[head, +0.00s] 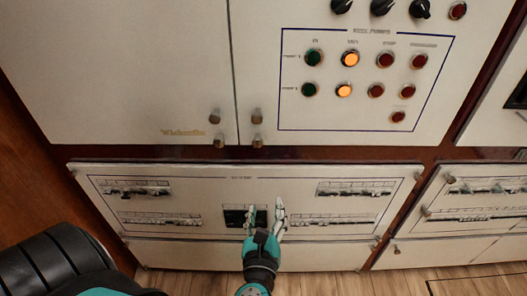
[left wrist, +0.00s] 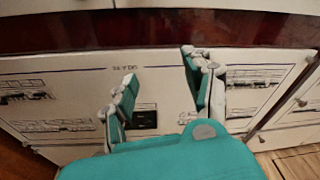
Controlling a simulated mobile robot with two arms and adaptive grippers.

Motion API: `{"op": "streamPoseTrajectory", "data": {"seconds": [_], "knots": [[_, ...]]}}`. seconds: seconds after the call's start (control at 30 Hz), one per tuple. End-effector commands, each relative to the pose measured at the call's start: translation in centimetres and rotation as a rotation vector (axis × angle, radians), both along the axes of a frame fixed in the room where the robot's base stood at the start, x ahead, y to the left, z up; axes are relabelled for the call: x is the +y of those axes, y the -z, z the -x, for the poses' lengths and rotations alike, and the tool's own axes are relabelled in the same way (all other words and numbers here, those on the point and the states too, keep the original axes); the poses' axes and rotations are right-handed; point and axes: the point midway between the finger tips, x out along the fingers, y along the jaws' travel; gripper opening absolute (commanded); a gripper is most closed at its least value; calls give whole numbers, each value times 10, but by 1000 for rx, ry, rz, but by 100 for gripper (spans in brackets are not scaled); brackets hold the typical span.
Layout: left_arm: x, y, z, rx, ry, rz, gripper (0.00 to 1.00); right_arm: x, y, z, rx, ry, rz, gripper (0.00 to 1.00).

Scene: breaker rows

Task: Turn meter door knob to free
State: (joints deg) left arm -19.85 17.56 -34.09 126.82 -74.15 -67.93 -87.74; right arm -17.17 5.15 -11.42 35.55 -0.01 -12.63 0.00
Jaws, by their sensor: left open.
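The lower panel (head: 300,182) is a pale board with a dark square window or meter (head: 235,217) at its middle and rows of breakers on both sides. Small brown knobs sit at its edges, one at the upper right (head: 418,176) and one at the lower right (head: 375,242). I cannot tell which knob is the meter door's. My left gripper (head: 265,212) is in front of the panel's middle, just right of the dark square, with fingers spread and nothing between them. In the left wrist view the open fingers (left wrist: 160,72) frame the panel, with the dark square (left wrist: 145,119) between them. My right gripper is not in view.
Above are two cabinet doors with paired knobs (head: 257,117) at their seam. The right one carries green, orange and red buttons (head: 350,60) and black rotary knobs (head: 382,7). Another breaker panel (head: 480,203) is at the right. Wooden floor (head: 400,281) lies below.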

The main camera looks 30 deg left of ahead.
Motion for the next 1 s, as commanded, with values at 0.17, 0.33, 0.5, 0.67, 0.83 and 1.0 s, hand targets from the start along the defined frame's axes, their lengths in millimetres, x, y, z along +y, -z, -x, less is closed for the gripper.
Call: {"op": "streamPoseTrajectory", "data": {"seconds": [0.17,0.33,0.5,0.67,0.83,1.0], "knots": [[13,-68,20,-76,-57,-120,51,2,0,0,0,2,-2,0],[21,-78,14,-87,-68,-141,51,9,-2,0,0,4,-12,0],[36,-79,-12,-89,-69,-142,51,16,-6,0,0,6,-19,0],[55,-79,-42,-88,-67,-142,51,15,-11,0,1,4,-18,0],[74,-79,-74,-88,-67,-140,51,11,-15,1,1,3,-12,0],[91,-78,-102,-85,-68,-138,51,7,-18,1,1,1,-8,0]]}}
